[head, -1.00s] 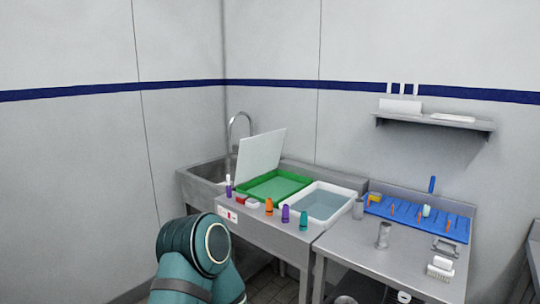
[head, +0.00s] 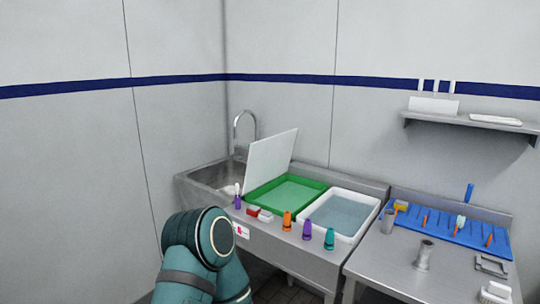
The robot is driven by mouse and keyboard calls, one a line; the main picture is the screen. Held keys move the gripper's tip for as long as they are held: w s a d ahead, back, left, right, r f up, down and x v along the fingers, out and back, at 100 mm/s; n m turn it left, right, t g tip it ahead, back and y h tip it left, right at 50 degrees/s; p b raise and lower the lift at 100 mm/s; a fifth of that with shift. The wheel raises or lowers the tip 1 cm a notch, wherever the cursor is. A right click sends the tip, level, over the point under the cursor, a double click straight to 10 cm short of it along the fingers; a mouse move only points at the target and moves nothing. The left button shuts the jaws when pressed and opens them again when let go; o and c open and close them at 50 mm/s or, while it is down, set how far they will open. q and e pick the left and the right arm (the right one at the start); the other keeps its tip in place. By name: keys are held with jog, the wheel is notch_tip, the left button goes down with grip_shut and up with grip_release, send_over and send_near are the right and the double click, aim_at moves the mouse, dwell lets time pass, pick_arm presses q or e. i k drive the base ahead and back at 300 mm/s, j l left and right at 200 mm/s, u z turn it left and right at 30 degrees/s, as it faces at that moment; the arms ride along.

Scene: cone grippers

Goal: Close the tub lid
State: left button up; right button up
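A flat white lid (head: 270,160) stands open in the head view, tilted upright along the left back side of a green tub (head: 318,187). The green tub sits on the steel counter and its inside is uncovered, with a pale green surface showing. To its right is a white tub (head: 368,206) with bluish liquid in it, also uncovered. Neither gripper is in view. Only a teal link of one of my arms shows at the bottom, left of the counter front.
A sink with a tap (head: 240,127) is left of the tubs. Along the counter's front edge stand an orange cone (head: 287,222), a purple cone (head: 307,230) and a teal cone (head: 329,239). At right, a second table holds a blue mat (head: 450,232) with tools and a metal cup (head: 423,256).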

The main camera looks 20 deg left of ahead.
aim_at(269, 158)
jog(key=i+j, duration=0.15)
jog(key=j, duration=0.25)
jog(key=i+j+z, duration=0.1)
jog(key=j, duration=0.3)
jog(key=i+j, duration=0.2)
jog(key=j, duration=0.2)
jog(key=i+j+z, duration=0.1)
jog(key=j, duration=0.3)
jog(key=i+j, duration=0.15)
jog(key=j, duration=0.25)
jog(key=i+j+z, duration=0.1)
jog(key=j, duration=0.3)
jog(key=i+j, duration=0.1)
jog(key=j, duration=0.35)
